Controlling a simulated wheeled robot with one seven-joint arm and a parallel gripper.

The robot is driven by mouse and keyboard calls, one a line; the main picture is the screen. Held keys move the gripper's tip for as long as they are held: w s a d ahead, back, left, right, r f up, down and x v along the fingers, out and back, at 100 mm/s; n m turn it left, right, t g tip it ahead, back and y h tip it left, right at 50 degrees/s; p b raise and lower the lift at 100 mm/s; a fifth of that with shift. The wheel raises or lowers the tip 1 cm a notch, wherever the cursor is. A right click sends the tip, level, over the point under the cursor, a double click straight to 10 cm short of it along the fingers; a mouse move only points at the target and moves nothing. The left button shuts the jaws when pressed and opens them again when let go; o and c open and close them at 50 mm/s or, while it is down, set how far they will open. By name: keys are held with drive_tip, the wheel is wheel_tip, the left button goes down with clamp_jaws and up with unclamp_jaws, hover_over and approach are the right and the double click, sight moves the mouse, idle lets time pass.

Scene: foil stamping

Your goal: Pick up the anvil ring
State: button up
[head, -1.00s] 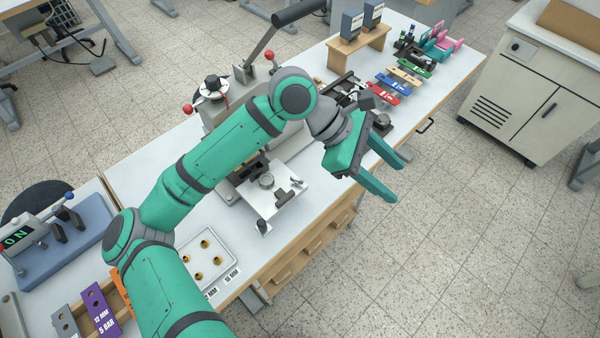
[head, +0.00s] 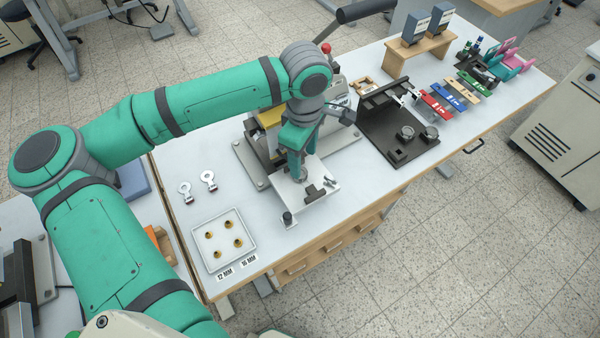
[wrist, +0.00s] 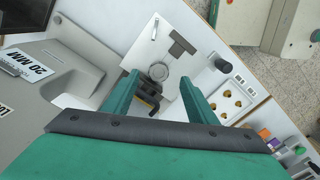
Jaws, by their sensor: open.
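A round grey ring-like part, which I take to be the anvil ring (wrist: 158,71), sits on the light metal plate (wrist: 172,28) of the press in the wrist view. It appears between my two fingertips, with a visible gap on each side. My gripper (wrist: 159,80) is open and empty, pointing down over the plate. In the head view my gripper (head: 297,172) is above the inner part of the plate (head: 293,207), and its green fingers hide the ring. I cannot tell the exact height of the fingertips above the ring.
The press body rises behind my gripper. A black fixture (head: 390,133) stands right.

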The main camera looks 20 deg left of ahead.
sight(302, 174)
drive_tip(key=shift+a+f, duration=0.1)
drive_tip(key=shift+f, duration=3.2)
drive_tip(key=shift+c, duration=0.3)
drive_tip(key=shift+w, duration=0.1)
drive_tip(key=c, duration=1.2)
